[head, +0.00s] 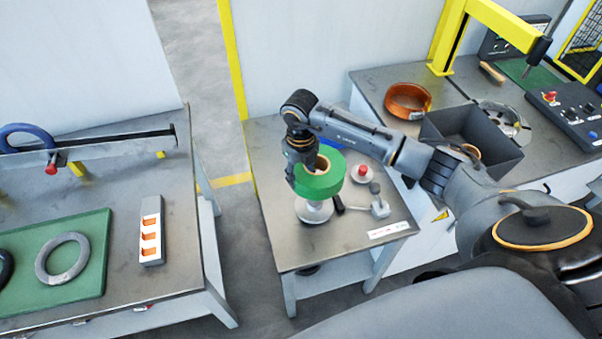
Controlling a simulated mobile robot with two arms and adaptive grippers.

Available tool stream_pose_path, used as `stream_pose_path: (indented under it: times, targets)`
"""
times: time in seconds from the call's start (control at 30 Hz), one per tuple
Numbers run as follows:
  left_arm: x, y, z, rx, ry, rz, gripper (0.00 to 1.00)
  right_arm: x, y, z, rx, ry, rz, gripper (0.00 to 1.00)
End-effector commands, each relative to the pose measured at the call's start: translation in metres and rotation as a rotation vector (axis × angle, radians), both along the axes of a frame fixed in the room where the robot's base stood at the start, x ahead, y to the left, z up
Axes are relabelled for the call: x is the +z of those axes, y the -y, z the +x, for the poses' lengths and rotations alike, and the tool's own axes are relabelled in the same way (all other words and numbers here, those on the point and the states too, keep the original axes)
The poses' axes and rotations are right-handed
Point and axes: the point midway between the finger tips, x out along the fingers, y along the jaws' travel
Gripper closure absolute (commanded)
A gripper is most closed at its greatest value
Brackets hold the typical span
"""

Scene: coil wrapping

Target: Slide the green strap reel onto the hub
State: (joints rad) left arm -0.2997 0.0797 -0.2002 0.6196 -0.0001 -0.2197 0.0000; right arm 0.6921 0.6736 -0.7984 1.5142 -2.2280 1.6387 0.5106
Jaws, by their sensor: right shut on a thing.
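The green strap reel (322,182) is held above the small middle table, tilted a little. My right gripper (305,170) reaches down from above and is shut on the reel at its left side. The hub (313,211) shows as a pale round base on the table just below the reel. The reel hides the upper part of the hub, so I cannot tell whether the reel is around it or only above it. My left gripper is not in view.
A red-knobbed disc (362,173) and a small lever piece (377,203) lie right of the hub. The right bench holds an orange coil (408,100) and a dark bin (450,128). The left table has a green mat (98,225) with a grey ring (62,257).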

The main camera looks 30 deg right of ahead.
Motion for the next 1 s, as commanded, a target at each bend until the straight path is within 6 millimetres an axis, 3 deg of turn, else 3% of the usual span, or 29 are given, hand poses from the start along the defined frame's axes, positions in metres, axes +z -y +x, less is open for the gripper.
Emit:
stream_pose_path:
  times: [0.17, 0.73, 1.0]
  targets:
    - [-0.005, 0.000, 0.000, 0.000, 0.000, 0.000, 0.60, -0.002, 0.000, 0.001, 0.003, 0.005, -0.003, 1.00]
    - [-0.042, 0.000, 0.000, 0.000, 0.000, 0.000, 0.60, -0.046, 0.000, 0.001, 0.003, 0.004, -0.003, 1.00]
    - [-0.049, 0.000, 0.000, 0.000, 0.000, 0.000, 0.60, -0.056, 0.000, 0.001, 0.003, 0.006, -0.003, 1.00]
